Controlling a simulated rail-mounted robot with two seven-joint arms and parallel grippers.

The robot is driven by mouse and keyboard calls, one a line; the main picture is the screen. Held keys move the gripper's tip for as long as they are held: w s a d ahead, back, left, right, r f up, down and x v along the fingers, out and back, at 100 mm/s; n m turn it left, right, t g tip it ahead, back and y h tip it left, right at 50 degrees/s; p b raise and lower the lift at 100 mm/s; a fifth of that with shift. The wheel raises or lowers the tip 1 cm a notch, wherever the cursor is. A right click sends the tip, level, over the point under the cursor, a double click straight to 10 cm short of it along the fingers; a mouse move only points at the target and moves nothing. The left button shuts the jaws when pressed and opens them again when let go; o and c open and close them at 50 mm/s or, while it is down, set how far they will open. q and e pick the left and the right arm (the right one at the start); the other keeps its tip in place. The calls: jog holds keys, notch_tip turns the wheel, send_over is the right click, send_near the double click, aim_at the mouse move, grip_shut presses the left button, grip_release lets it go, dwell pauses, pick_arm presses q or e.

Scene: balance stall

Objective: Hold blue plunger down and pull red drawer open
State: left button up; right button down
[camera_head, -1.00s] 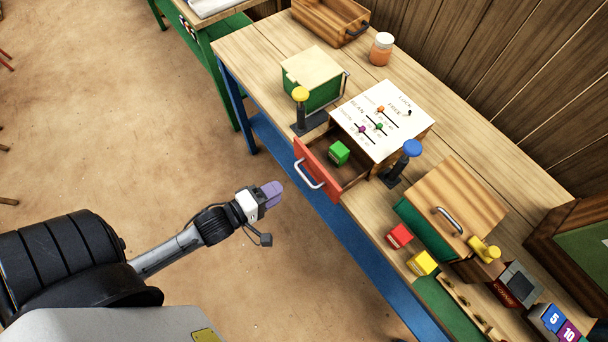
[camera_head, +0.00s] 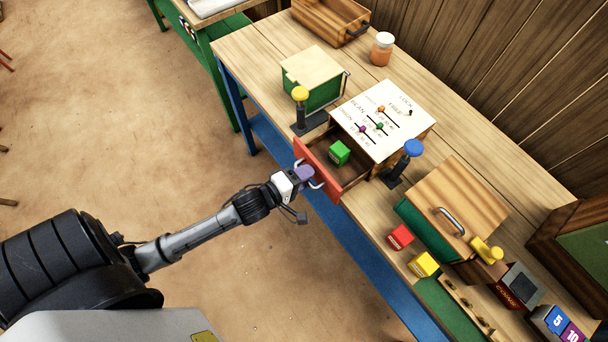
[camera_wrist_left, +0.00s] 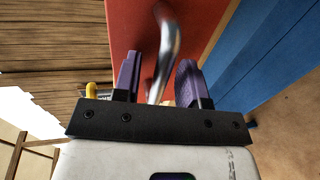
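The red drawer (camera_head: 327,176) stands pulled out from the box with the white marked top (camera_head: 385,118). A green cube (camera_head: 340,152) lies inside it. My left gripper (camera_head: 308,176) is at the drawer's metal handle (camera_head: 319,185). In the left wrist view the purple fingers (camera_wrist_left: 160,82) are apart, with the handle (camera_wrist_left: 166,50) between them and a gap on both sides. The blue plunger (camera_head: 413,148) stands upright on its dark post to the right of the box, with nothing touching it. My right gripper is not in view.
A yellow-topped plunger (camera_head: 300,94) stands left of the drawer. Red (camera_head: 400,236) and yellow (camera_head: 423,264) cubes lie near the table's front edge, beside a wooden-topped green box (camera_head: 455,205). Floor in front of the table is clear.

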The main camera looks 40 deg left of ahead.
pick_arm(q)
grip_shut()
dwell(0.4)
jog(key=shift+s+r, duration=0.1)
jog(key=shift+s, duration=0.15)
jog(key=p+v, duration=0.2)
jog(key=v, duration=0.1)
jog(key=shift+s+a+f, duration=0.1)
jog(key=shift+s+f, duration=0.2)
jog(key=shift+f, duration=0.1)
